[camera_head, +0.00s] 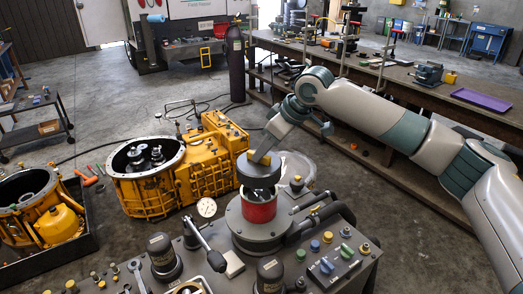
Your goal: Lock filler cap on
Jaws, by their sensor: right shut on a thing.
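The filler cap (258,173) looks like a thick dark grey disc with a tan piece on top. It sits directly over a red cylinder (259,210) set in a round grey flange (240,234) on the grey machine. I cannot tell whether the cap rests on the cylinder's rim or hangs just above it. My right gripper (268,151) comes down from the upper right and is shut on the top of the filler cap. Its fingertips are small and partly hidden here. My left gripper is not in view.
The grey machine top (325,243) carries knobs, a lever (203,240) and a white dial gauge (207,207) close around the flange. A yellow transmission housing (195,167) stands behind on the left. A long workbench (400,85) runs along the right. Open floor lies behind.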

